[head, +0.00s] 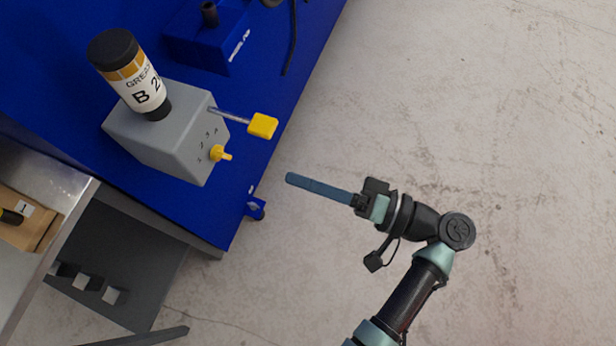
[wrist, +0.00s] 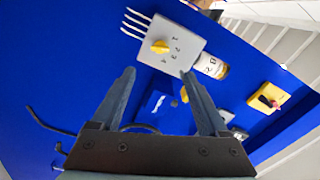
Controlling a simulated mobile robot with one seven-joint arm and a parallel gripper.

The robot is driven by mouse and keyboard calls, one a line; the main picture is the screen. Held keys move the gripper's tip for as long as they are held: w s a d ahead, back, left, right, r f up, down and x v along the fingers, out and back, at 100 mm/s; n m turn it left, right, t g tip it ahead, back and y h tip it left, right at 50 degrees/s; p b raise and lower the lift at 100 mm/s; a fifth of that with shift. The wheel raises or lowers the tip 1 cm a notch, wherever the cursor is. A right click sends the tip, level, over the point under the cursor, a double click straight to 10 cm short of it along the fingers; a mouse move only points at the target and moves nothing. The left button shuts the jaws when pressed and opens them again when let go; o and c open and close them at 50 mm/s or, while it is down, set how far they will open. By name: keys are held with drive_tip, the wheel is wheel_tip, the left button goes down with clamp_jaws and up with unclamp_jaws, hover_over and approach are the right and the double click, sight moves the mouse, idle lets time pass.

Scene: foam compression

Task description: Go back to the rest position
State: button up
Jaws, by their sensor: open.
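My gripper (head: 318,187) is at the end of my arm, over the bare floor to the right of the blue table in the head view. In the wrist view my gripper (wrist: 158,75) shows its two fingers spread apart with nothing between them. A grey box (head: 165,140) with a yellow knob and a yellow-ended lever stands on the blue table (head: 255,95). The gripper is apart from the box and the table. The grey box also shows in the wrist view (wrist: 178,55), beyond the fingertips.
A grease bottle (head: 138,85) stands on the grey box. A blue block (head: 207,40) and a dark cable lie farther back. A metal shelf (head: 60,215) with a wooden tray (head: 38,228) is at left. The floor (head: 470,120) on the right is clear.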

idle(0.4)
drive_tip(key=w+r+t+h, duration=0.5)
drive_tip(key=w+r+h, duration=0.55)
drive_tip(key=w, duration=0.65)
wheel_tip(320, 180, up, 14)
drive_tip(key=w+d+t+h, duration=0.1)
drive_tip(key=w+t, duration=0.1)
drive_tip(key=t, duration=0.3)
drive_tip(key=s+r+t+h, duration=0.2)
drive_tip(key=s+r+t, duration=0.25)
drive_tip(key=r, duration=0.45)
drive_tip(key=s+r+t+h, duration=0.1)
drive_tip(key=s+r+t, duration=0.3)
drive_tip(key=r, duration=0.6)
drive_tip(key=s+r+t+h, duration=0.2)
drive_tip(key=s+r, duration=0.3)
drive_tip(key=r, duration=0.4)
wheel_tip(320, 180, up, 17)
drive_tip(key=p, duration=1.6)
drive_tip(key=shift+s+a+f+t, duration=0.15)
drive_tip(key=shift+s+a+t, duration=0.2)
drive_tip(key=shift+s, duration=0.05)
drive_tip(key=shift+h, duration=0.25)
